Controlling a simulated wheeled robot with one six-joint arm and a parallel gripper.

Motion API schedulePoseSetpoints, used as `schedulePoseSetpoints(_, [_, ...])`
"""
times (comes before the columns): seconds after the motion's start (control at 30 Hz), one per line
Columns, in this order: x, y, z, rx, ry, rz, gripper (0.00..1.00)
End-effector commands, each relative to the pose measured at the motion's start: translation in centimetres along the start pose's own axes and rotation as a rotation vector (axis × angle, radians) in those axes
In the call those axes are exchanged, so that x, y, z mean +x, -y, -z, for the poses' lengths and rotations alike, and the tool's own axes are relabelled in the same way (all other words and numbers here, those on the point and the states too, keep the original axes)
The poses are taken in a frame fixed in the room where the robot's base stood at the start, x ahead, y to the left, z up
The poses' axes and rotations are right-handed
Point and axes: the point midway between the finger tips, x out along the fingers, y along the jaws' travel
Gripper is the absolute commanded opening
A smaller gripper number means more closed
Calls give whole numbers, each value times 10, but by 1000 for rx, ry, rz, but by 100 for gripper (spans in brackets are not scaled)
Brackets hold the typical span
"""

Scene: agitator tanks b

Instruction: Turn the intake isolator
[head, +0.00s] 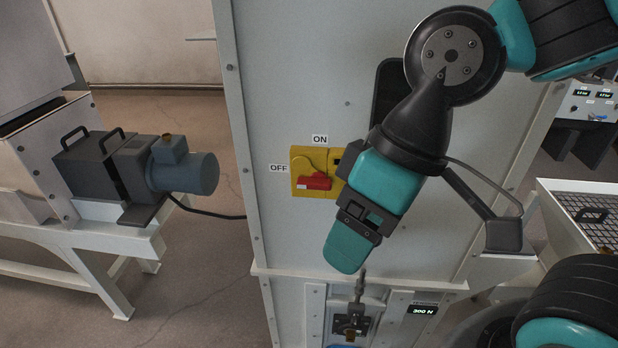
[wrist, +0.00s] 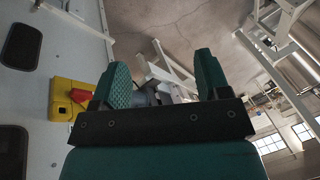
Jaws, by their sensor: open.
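The intake isolator shows as a red handle (head: 314,182) on a yellow plate (head: 297,183), on the pale cabinet front in the head view. An ON label is above the plate and an OFF label is to its left. The red bar lies about level across the lower part of the plate. My gripper (head: 352,245) is below and right of the handle, apart from it, and my wrist covers the plate's right side. In the wrist view, my gripper (wrist: 165,82) has its fingers spread with nothing between them. The red handle (wrist: 82,97) is just left of the left finger, partly hidden by it.
The cabinet (head: 275,90) has a ledge below the isolator, with a small metal fitting (head: 352,322) and a 300 N display (head: 423,310) beneath. A motor unit (head: 185,172) on a white frame stands to the left. Open floor (head: 200,275) lies between them.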

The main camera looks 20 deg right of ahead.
Motion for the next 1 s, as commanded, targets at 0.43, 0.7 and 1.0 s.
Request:
schedulePoseSetpoints(0.43, [-26,-87,115,682,-134,-396,100])
schedulePoseSetpoints(0.7, [-31,-124,159,979,-315,-586,100])
schedulePoseSetpoints(1.0, [7,-154,158,988,-314,-592,100])
